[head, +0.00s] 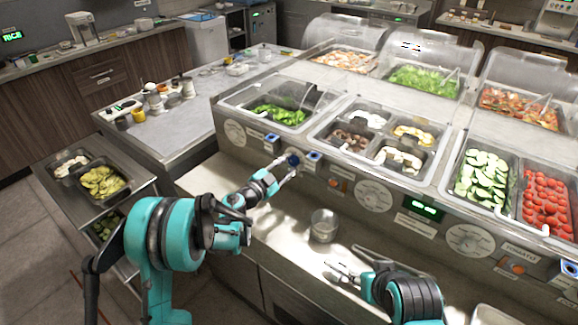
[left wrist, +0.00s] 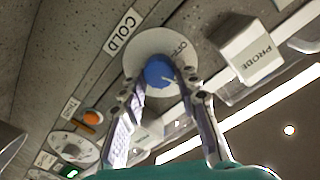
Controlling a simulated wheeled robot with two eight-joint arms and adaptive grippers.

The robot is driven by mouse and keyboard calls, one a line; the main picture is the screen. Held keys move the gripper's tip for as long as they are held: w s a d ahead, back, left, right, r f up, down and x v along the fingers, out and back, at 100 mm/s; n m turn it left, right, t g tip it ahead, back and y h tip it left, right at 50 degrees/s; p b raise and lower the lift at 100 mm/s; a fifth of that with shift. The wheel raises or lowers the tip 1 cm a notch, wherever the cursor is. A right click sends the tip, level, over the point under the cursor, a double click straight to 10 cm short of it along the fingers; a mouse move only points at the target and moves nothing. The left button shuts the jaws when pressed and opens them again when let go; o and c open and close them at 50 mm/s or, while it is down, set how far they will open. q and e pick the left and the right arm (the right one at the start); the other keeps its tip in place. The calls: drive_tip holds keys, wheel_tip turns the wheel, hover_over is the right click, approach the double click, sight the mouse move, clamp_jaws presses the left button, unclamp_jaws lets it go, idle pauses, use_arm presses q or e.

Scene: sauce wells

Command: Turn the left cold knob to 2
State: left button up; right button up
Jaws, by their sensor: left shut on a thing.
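The cold knob is a blue cap (left wrist: 158,73) on a pale round dial (left wrist: 140,50) in the left wrist view, beside a "COLD" label (left wrist: 122,31). Printing that looks like "OFF" shows at the dial's right edge; the other marks are not readable. My left gripper (left wrist: 165,88) has one finger on each side of the blue cap and is shut on it. In the head view, my left gripper (head: 285,168) reaches the knob (head: 293,160) on the counter's front panel. My right gripper (head: 345,274) is low over the front ledge, away from the panel; its finger gap is unclear.
A metal cup (head: 324,225) stands on the ledge between my arms. Other dials (head: 374,195) and a green display (head: 424,208) lie along the panel. Food wells (head: 275,115) fill the top.

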use_arm(q)
drive_tip(key=shift+m, duration=1.9)
drive_tip(key=o, duration=1.2)
drive_tip(key=shift+c, duration=0.2)
drive_tip(key=shift+s, duration=0.1)
drive_tip(key=v, duration=1.1)
drive_tip(key=shift+s+a, duration=0.2)
drive_tip(key=shift+s, duration=0.2)
drive_tip(key=shift+r, duration=0.2)
